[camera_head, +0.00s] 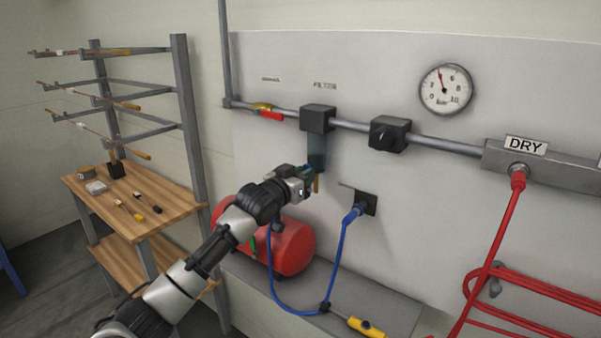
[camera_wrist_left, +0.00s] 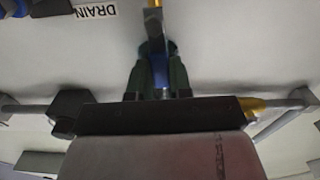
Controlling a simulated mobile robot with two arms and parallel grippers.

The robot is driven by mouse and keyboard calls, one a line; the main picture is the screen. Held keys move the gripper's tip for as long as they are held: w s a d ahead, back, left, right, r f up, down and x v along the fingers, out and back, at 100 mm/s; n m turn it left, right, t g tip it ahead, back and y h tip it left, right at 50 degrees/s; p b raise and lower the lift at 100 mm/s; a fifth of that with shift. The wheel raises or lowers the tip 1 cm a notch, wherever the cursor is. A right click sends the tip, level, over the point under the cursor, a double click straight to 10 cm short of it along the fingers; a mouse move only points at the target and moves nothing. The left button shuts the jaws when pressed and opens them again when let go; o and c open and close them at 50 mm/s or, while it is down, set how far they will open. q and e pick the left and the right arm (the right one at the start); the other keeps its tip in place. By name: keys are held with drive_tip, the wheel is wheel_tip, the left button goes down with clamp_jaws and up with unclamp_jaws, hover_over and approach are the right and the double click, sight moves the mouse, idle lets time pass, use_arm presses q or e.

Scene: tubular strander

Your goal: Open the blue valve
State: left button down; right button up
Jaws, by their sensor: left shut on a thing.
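The blue valve shows as a small blue piece (camera_wrist_left: 161,79) between the dark fingers of my left gripper (camera_wrist_left: 158,68) in the left wrist view. The left gripper is shut on the blue valve. The fingers hide most of the valve, so its handle angle cannot be told. A brass outlet (camera_head: 316,185) hangs just below the bowl. My right gripper is in neither view.
A red-handled valve (camera_head: 270,115) sits on the pipe left of the filter head (camera_head: 318,118). A blue hose (camera_head: 344,240) runs from a wall plate (camera_head: 368,200). A red tank (camera_head: 291,249) stands behind my arm. A shelf (camera_head: 152,207) is at left.

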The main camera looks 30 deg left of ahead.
use_arm(q)
drive_tip(key=shift+d+f+m, duration=0.1)
drive_tip(key=shift+d+m, duration=0.1)
drive_tip(key=shift+m, duration=0.3)
drive_tip(key=c, duration=1)
unclamp_jaws()
drive_tip(key=shift+s+a+b, duration=0.15)
drive_tip(key=shift+s+b, duration=0.3)
drive_tip(key=shift+s, duration=1.35)
drive_tip(key=shift+s+a+b, duration=0.15)
drive_tip(key=shift+s+b, duration=0.3)
drive_tip(key=shift+s, duration=1.35)
drive_tip(key=shift+s+a+b, duration=0.15)
drive_tip(key=shift+s+b, duration=0.3)
drive_tip(key=shift+s, duration=1.35)
